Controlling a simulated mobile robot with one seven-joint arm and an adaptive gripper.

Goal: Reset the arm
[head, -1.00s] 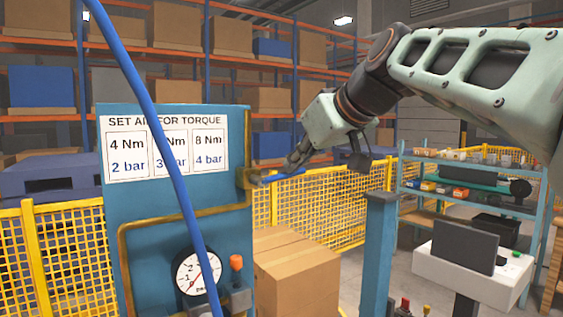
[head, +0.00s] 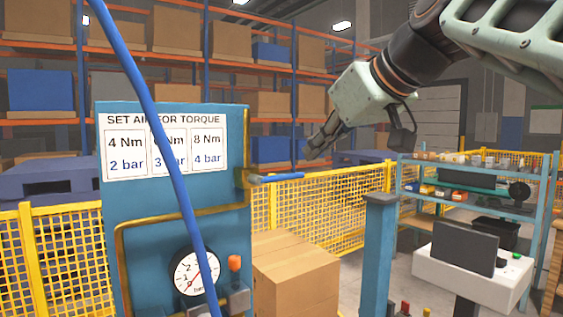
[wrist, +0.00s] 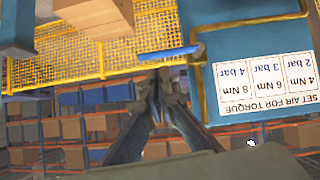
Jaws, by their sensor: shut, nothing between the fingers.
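My gripper (head: 312,150) is shut and empty. In the head view it hangs in the air right of the blue panel (head: 232,140), above and apart from a blue handle (head: 276,177) on the brass pipe at the panel's right edge. The handle lies about level and points right. In the wrist view, which is upside down, my closed fingers (wrist: 160,76) show in front of the blue handle (wrist: 168,53). The panel carries a torque sign (head: 165,145) and a pressure gauge (head: 195,271).
A blue hose (head: 165,140) crosses in front of the panel. Cardboard boxes (head: 295,280), a blue post (head: 378,255) and a yellow mesh fence (head: 335,205) stand to the right. A shelf (head: 480,180) and a monitor (head: 463,248) stand farther right. Air around my gripper is clear.

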